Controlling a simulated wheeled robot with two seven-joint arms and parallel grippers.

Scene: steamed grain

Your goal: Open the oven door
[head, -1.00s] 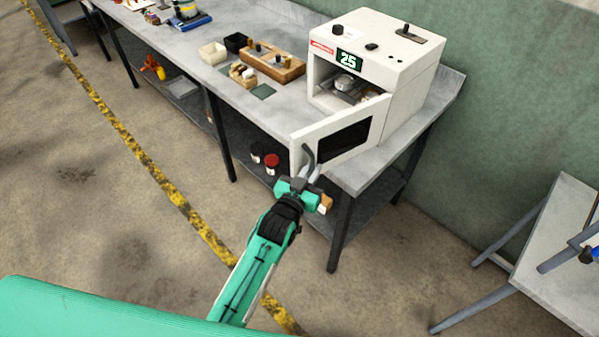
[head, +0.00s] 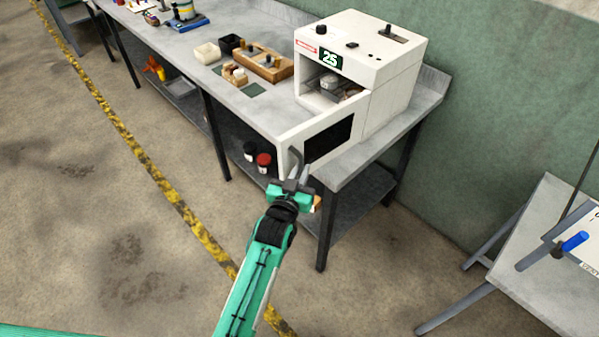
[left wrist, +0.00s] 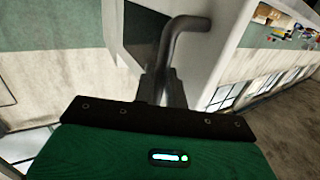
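The white oven (head: 398,90) with a green "25" label stands at the right end of the workbench. Its door (head: 328,139), white with a dark window, is swung out toward me and the cavity is visible. The bent grey door handle (head: 295,158) is on the door's free edge. My left gripper (head: 300,175) is at the lower part of this handle. In the left wrist view, the handle (left wrist: 188,24) runs down between the fingers of my left gripper (left wrist: 162,86), which look closed on it. My right gripper is not in view.
A metal pan-like item (head: 329,82) sits inside the oven. A wooden block tray (head: 262,66) and small containers stand left of it on the bench (head: 228,98). Jars (head: 263,160) stand on the lower shelf. A second table (head: 530,245) is at right. Floor at left is clear.

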